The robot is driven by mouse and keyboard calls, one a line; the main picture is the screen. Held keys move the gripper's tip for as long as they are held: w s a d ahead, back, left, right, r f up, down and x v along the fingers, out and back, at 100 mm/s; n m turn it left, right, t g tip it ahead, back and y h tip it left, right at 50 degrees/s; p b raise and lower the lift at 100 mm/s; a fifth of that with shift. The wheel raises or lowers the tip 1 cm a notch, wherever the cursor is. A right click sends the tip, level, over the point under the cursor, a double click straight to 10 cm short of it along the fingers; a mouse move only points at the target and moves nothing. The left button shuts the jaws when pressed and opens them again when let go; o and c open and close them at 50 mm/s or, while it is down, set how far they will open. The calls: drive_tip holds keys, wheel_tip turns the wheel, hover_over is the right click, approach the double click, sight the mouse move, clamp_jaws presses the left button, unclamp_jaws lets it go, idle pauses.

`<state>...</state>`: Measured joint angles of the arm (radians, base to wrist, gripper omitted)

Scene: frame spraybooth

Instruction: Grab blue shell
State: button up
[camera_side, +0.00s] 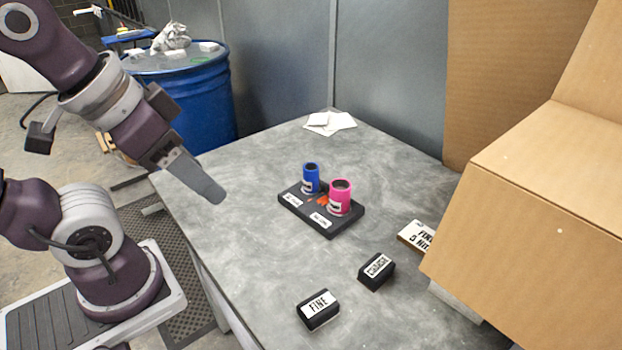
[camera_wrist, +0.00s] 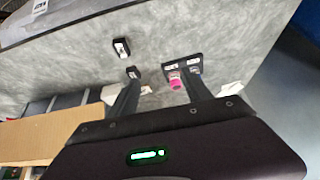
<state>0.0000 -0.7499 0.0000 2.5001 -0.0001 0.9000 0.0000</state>
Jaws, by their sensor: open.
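The blue shell (camera_side: 311,178) is a small upright cylinder on a black base (camera_side: 328,229) on the grey table. A slightly larger pink shell (camera_side: 340,197) stands beside it on the same base, to its right. In the wrist view the pink shell (camera_wrist: 174,80) shows between my fingers, and the blue shell is mostly hidden behind a finger. My gripper (camera_side: 218,196) is in the air over the table's left edge, left of the base and apart from both shells. In the wrist view its two fingers (camera_wrist: 160,88) are spread, with nothing held between them.
Black blocks labelled FINE (camera_side: 318,309) and another with a white label (camera_side: 377,271) lie at the table's front. A labelled box (camera_side: 416,235) lies by a large cardboard box (camera_side: 530,190) at right. White papers (camera_side: 330,121) lie at the back. Table left of the base is clear.

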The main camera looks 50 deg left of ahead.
wheel_tip(320, 180, up, 6)
drive_tip(key=f, duration=0.1)
drive_tip(key=w+a+r+n+g+h, duration=0.15)
drive_tip(key=w+n+g+h, duration=0.35)
drive_tip(key=w+n, duration=0.95)
drive_tip(key=w+a+f+n+t+h, duration=0.2)
drive_tip(key=w+a+n+t+h, duration=0.5)
drive_tip(key=w+a, duration=0.75)
drive_tip(key=n+g, duration=0.1)
drive_tip(key=g, duration=0.1)
approach(316, 175)
drive_tip(key=shift+h, duration=0.3)
drive_tip(key=d, duration=0.1)
drive_tip(key=w+d+f, duration=0.1)
drive_tip(key=w+d, duration=0.1)
drive_tip(key=shift+w+f, duration=0.25)
drive_tip(key=x, duration=0.3)
drive_tip(key=f+x, duration=0.1)
drive_tip(key=x, duration=0.3)
drive_tip(key=shift+s+f, duration=0.1)
drive_tip(key=shift+f, duration=0.15)
clamp_jaws()
